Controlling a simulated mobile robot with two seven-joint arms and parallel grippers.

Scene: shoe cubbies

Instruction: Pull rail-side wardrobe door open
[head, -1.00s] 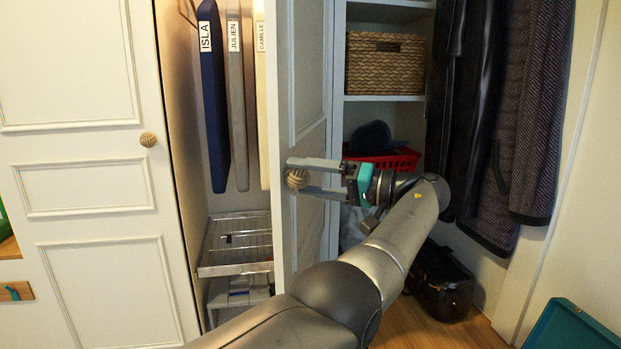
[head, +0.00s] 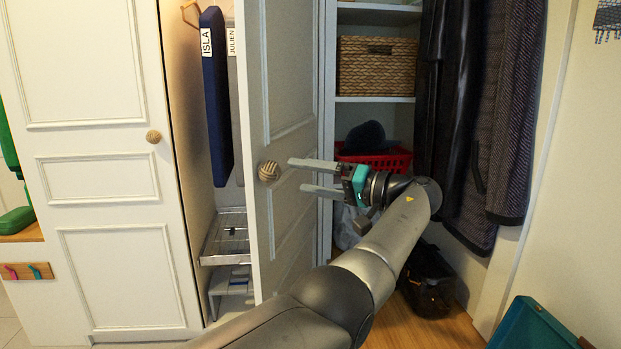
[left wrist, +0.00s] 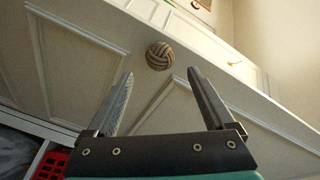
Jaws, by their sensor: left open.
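My right gripper is in neither view.
A closed white door (head: 105,190) with its own knob (head: 153,136) stands at left. At right are a wicker basket (head: 376,66), red basket (head: 385,160), dark coats (head: 500,110), black bag (head: 430,285) and teal box (head: 535,328).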

